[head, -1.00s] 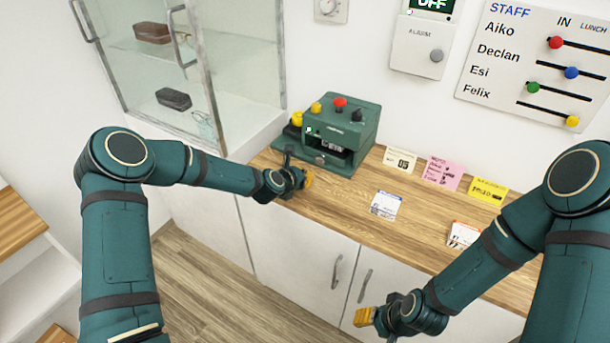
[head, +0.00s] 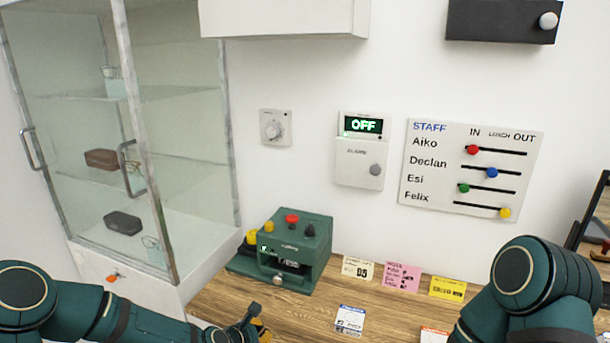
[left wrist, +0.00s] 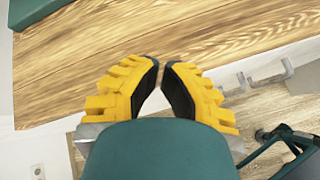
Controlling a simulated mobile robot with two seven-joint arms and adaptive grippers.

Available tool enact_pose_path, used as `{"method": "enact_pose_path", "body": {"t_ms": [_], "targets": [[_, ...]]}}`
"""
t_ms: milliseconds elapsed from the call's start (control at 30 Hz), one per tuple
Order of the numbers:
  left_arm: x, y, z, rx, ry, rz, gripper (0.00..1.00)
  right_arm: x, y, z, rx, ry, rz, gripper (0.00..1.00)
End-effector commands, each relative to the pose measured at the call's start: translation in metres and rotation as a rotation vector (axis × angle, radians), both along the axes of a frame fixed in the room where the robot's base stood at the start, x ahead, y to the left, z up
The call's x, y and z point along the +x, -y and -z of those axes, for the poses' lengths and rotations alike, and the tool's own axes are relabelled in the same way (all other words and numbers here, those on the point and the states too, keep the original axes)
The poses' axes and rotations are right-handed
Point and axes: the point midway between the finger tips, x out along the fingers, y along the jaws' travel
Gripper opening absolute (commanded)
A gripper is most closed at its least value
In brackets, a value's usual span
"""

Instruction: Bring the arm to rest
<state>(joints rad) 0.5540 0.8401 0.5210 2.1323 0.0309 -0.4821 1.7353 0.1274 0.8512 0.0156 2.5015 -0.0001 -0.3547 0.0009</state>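My left gripper (head: 262,333) shows at the bottom edge of the head view, partly cut off, in front of the green machine and apart from it. In the left wrist view its yellow fingers with black pads (left wrist: 161,66) have a narrow gap between the tips, with nothing between them. They are near the front edge of the wooden counter (left wrist: 180,60). My right arm's dark green elbow shows at the lower right of the head view; its gripper is out of frame.
The green machine (head: 300,240) with a red knob stands on the counter (head: 310,318). Several cards, including a pink one (head: 402,277), are beside it. A glass cabinet (head: 185,150) stands left. The wall holds an alarm box (head: 358,160) reading OFF and a staff board (head: 440,185).

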Motion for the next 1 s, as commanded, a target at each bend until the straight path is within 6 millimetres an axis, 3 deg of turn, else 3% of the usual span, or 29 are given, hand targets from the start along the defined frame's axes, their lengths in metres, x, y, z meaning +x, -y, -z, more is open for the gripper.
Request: {"method": "enact_pose_path", "body": {"t_ms": [100,267,600,800,1000], "targets": [[-0.038,0.019,0.026,0.214,0.021,0.257,0.00,0.000,0.000,0.000,0.000,0.000,0.000,0.47],[-0.089,0.033,0.055,0.476,0.072,0.621,0.00,0.000,0.000,0.000,0.000,0.000,0.000,0.47],[-0.196,0.034,0.094,0.881,0.246,1.416,0.00,0.000,0.000,0.000,0.000,0.000,0.000,0.47],[-0.231,0.026,0.101,0.973,0.336,1.703,0.00,0.000,0.000,0.000,0.000,0.000,0.000,0.47],[-0.240,0.024,0.102,0.994,0.364,1.777,0.00,0.000,0.000,0.000,0.000,0.000,0.000,0.47]]}}
